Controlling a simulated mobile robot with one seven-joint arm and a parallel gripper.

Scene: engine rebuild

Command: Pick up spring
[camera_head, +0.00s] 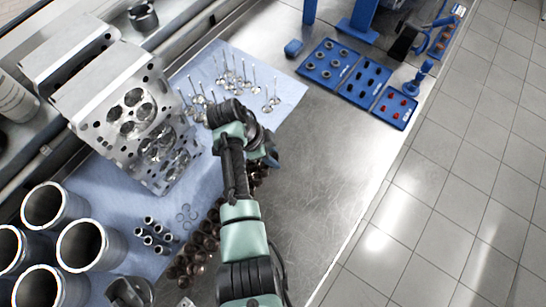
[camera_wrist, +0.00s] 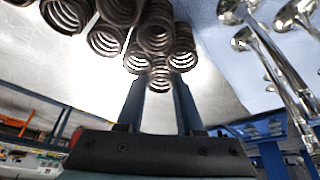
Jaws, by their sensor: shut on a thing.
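Several dark brown coil springs (camera_head: 205,238) stand in rows along the edge of the blue mat, left of my arm in the head view. In the wrist view the cluster of springs (camera_wrist: 156,32) fills the top middle. My gripper (camera_wrist: 159,88) is shut on the nearest spring (camera_wrist: 160,77), held between its two blue-grey fingertips. This spring looks upright and close to its neighbours; I cannot tell whether it touches the table. In the head view, my arm hides the fingertips and the held spring.
The blue mat (camera_head: 290,88) also bears valves (camera_head: 240,80), a cylinder head (camera_head: 130,110), cylinder liners (camera_head: 82,243) and small sleeves (camera_head: 152,233). Blue parts trays (camera_head: 340,72) lie at the back right. Bare metal table (camera_head: 325,170) is clear right of my arm.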

